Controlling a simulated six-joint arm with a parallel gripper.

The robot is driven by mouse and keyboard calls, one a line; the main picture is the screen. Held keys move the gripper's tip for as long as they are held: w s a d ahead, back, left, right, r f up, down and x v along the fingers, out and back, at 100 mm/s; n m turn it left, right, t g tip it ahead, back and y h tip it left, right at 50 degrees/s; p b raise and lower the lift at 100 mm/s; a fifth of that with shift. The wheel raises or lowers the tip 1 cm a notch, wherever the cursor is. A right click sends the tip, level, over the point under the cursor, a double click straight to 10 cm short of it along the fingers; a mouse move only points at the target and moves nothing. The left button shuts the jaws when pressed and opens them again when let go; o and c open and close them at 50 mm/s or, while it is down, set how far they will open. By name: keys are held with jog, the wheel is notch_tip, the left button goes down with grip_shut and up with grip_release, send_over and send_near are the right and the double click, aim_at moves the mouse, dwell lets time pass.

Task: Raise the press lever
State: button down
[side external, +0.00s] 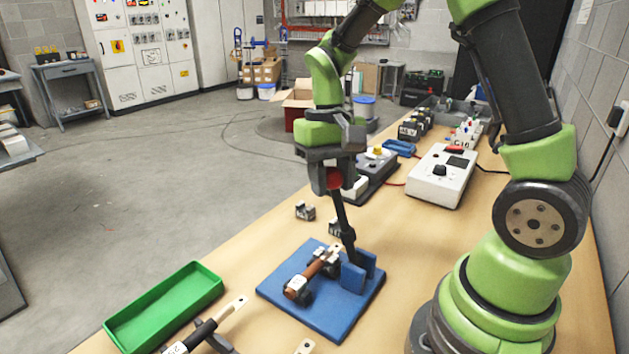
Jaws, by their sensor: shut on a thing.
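The press (321,290) has a blue base plate on the wooden table, with a blue bracket at its right. Its dark lever (344,222) rises from the bracket, close to upright and leaning slightly left at the top. A red knob (334,178) tops the lever. My gripper (335,175) points down from above and is shut on the red knob; its fingers hide part of the knob. A copper-brown cylinder (311,272) with dark end pieces lies across the plate, left of the bracket, apart from my gripper.
A green tray (165,308) stands at the front left, with a dark-handled tool (207,331) beside it. Small grey blocks (305,210) sit behind the press. A white meter box (440,176) and a dark device (371,172) stand further back.

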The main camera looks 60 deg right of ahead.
jog(key=s, duration=0.3)
jog(key=shift+s+r, duration=0.3)
jog(key=shift+r, duration=0.05)
jog(key=shift+s, duration=1.55)
jog(key=c, duration=0.7)
grip_release()
jog(key=r, duration=0.3)
jog(key=w+r, duration=0.1)
jog(key=r, duration=0.2)
jog(key=d+r, duration=0.1)
jog(key=r, duration=0.2)
jog(key=shift+w+r, duration=0.25)
jog(key=shift+r, duration=0.1)
